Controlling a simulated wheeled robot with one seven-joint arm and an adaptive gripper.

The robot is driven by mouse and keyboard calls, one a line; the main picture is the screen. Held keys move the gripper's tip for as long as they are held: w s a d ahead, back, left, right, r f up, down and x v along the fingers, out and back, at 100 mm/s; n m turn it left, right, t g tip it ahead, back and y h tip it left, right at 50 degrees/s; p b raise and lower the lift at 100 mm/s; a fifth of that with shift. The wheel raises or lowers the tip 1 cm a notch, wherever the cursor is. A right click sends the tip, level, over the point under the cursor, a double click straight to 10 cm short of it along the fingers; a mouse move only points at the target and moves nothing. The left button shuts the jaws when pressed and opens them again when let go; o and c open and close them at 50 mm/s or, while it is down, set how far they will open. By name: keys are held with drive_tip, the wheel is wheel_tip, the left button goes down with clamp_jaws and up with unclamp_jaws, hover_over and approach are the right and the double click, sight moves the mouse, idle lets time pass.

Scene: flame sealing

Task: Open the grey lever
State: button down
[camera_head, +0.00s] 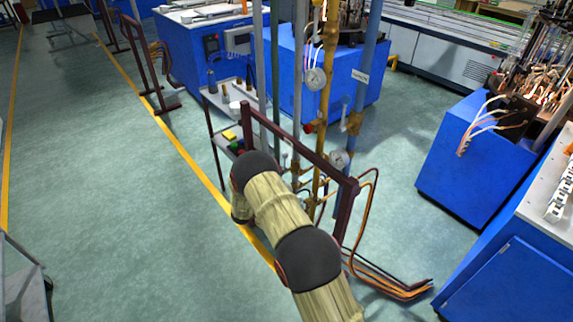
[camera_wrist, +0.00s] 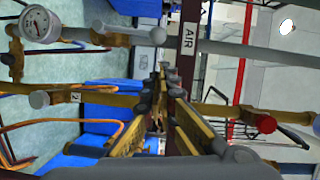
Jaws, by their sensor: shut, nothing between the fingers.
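My gripper (camera_wrist: 163,88) shows in the wrist view with its yellow and dark fingers closed together at the tips, empty. A grey lever (camera_wrist: 128,38) on a brass fitting lies up and left of the fingertips, apart from them. Another grey-ended handle (camera_wrist: 40,99) sits on a brass pipe at the far left. I cannot tell which one the task means. In the head view a grey lever (camera_head: 344,116) stands beside a brass valve on the blue pipe. My gripper is hidden behind my arm there.
Pressure gauges (camera_head: 316,78) and a dark red rail (camera_head: 300,140) crowd the pipe stand. An AIR label (camera_wrist: 189,42) and a red knob (camera_wrist: 265,124) show in the wrist view. Orange hoses (camera_head: 390,288) lie at the stand's foot.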

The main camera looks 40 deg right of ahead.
drive_tip(key=shift+v, duration=2.55)
drive_tip(key=shift+s+d+r, duration=0.1)
drive_tip(key=shift+s, duration=0.05)
